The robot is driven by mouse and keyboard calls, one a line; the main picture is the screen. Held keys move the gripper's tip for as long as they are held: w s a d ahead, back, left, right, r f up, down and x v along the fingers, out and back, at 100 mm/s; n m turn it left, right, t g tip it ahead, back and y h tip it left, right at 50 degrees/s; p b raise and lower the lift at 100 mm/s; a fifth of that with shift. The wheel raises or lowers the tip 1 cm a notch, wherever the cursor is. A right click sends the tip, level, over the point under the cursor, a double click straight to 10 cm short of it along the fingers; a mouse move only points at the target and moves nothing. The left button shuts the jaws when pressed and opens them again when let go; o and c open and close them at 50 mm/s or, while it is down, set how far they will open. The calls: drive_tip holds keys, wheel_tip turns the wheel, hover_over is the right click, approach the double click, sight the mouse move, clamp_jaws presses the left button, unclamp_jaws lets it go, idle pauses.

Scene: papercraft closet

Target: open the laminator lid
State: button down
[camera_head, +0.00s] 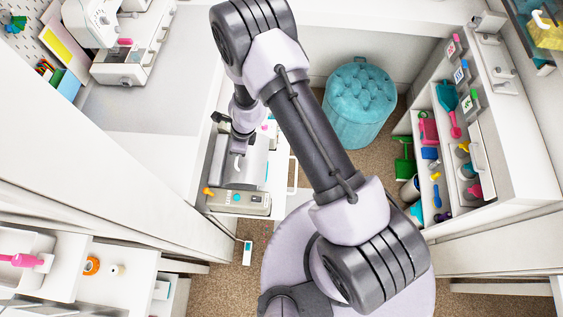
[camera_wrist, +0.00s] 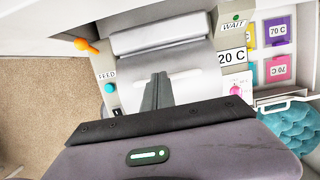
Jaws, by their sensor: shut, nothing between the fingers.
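The laminator shows in the head view as a pale body (camera_head: 240,203) with a grey lid (camera_head: 256,165) on the white counter. In the wrist view its lid (camera_wrist: 190,58) is a smooth grey panel with a lighter bar across its far part. Around it are an orange lever (camera_wrist: 86,45), a teal button (camera_wrist: 109,88), a pink knob (camera_wrist: 235,90), a "WAIT" label and a "20 C" display (camera_wrist: 232,57). My gripper (camera_wrist: 160,78) is shut and empty, its fingertips over the lid; I cannot tell whether they touch it. In the head view my arm hides part of the laminator.
A teal tufted pouf (camera_head: 359,100) stands on the carpet at the back. A sewing machine (camera_head: 125,40) is on the left counter. A shelf of tools (camera_head: 445,140) stands at right. Counter left of the laminator is clear.

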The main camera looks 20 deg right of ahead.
drive_tip(key=shift+a+f, duration=0.2)
drive_tip(key=shift+a, duration=0.2)
idle(0.5)
